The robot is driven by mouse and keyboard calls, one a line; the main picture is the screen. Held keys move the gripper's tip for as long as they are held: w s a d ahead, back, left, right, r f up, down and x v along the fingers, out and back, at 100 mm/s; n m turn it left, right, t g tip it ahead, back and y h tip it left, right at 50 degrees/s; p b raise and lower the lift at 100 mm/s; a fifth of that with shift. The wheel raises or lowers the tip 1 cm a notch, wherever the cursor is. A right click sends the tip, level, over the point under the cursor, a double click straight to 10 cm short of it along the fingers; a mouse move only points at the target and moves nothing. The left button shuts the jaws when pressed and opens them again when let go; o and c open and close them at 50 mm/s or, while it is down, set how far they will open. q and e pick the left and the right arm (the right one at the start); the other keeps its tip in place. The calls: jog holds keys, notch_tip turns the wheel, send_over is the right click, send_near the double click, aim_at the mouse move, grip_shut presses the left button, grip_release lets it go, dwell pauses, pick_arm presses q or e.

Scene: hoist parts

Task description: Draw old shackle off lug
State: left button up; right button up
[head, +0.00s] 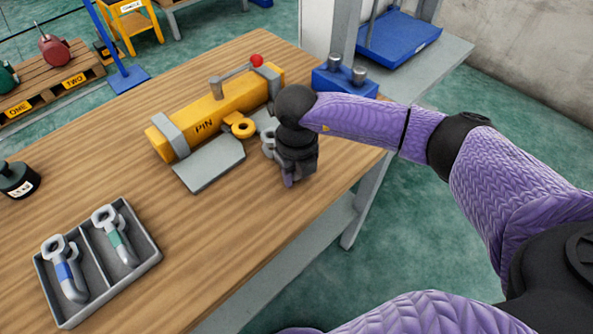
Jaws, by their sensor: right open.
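A yellow beam marked PIN (215,108) lies on the wooden table, with grey clamps near its ends. A yellow lug with a hole (240,125) sticks out from its front side. A grey shackle-like part (268,142) shows right of the lug, partly hidden by my right gripper; I cannot tell how it sits on the lug. My right gripper (289,180) is open, pointing down beside that grey part, its fingers mostly hidden by its own body. My left gripper is not in view.
A two-compartment grey tray (150,258) holds a blue-banded shackle (68,272) and a green-banded shackle (116,238). A dark weight (18,180) stands at the left edge. A blue block with pegs (345,84) is behind my right arm. The table's middle is clear.

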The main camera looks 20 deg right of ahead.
jog(key=shift+o, duration=1)
jog(key=shift+r, duration=0.1)
notch_tip(320, 180, up, 10)
jog(key=p, duration=0.2)
jog(key=shift+p, duration=0.35)
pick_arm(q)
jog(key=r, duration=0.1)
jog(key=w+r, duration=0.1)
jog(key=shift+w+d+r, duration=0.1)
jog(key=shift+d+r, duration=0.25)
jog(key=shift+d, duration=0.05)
pick_arm(e)
jog(key=shift+c, duration=0.2)
